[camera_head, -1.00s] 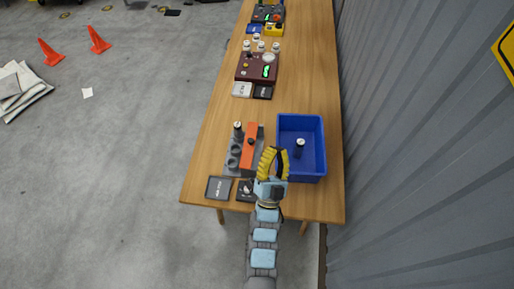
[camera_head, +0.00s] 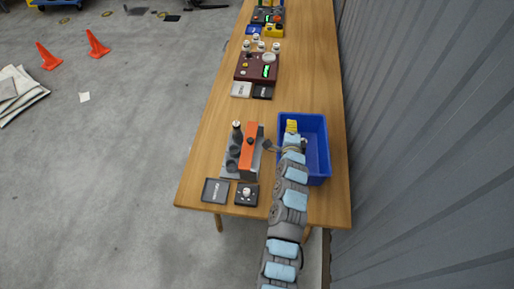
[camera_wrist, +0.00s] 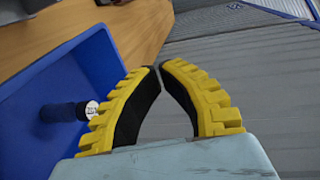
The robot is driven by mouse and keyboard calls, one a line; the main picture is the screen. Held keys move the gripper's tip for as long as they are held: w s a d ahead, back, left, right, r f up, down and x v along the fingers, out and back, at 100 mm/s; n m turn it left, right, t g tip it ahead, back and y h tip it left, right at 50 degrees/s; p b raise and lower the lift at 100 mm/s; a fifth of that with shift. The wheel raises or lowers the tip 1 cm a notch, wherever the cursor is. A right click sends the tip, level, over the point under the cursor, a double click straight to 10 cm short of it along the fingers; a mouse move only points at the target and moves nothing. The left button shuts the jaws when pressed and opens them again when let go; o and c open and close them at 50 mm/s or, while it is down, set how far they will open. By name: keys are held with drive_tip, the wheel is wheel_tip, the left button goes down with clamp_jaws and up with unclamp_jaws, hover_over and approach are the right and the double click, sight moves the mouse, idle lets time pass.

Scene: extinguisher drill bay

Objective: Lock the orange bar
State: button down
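The orange bar (camera_head: 249,150) lies lengthwise along the right side of a grey rack (camera_head: 229,173) near the table's front end. A small dark spot shows on the bar's top. A dark cylinder with a pale top (camera_head: 237,131) stands at the rack's far left, with dark round sockets nearer the front. My gripper (camera_head: 291,126) is over the blue bin (camera_head: 322,178), to the right of the bar and apart from it. In the wrist view, my yellow fingers (camera_wrist: 159,68) nearly meet at the tips, with nothing between them. The bar is not in the wrist view.
A dark cylinder with a white labelled end (camera_wrist: 65,111) lies in the bin. Two dark square pads (camera_head: 216,190) (camera_head: 246,194) sit at the table's front edge. A maroon box (camera_head: 256,66) and other devices stand farther back. A corrugated wall (camera_head: 420,150) runs along the right.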

wheel_tip(320, 180, down, 6)
drive_tip(key=a+m+g+y+b, duration=0.2)
drive_tip(key=m+g+y+b, duration=0.3)
drive_tip(key=g+y+b, duration=0.1)
drive_tip(key=s+g, duration=0.1)
drive_tip(key=s+a+g+y+b, duration=0.1)
drive_tip(key=s+g+y+b, duration=0.1)
drive_tip(key=g, duration=0.1)
drive_tip(key=shift+s+a+r+m, duration=0.3)
drive_tip(key=shift+a+r+m, duration=0.05)
drive_tip(key=shift+m, duration=0.05)
drive_tip(key=shift+s+a+r+g+y, duration=0.1)
drive_tip(key=shift+s+r+g+y, duration=0.1)
drive_tip(key=shift+s+g+y, duration=0.3)
drive_tip(key=b, duration=0.1)
approach(251, 146)
wheel_tip(251, 146, down, 4)
drive_tip(key=shift+w+a+f, duration=0.1)
drive_tip(key=shift+w+a, duration=0.4)
drive_tip(key=shift+a, duration=0.2)
drive_tip(key=shift+w+a+f, duration=0.15)
drive_tip(key=shift+w+a, duration=0.35)
drive_tip(key=shift+a, duration=0.2)
drive_tip(key=shift+r, duration=0.1)
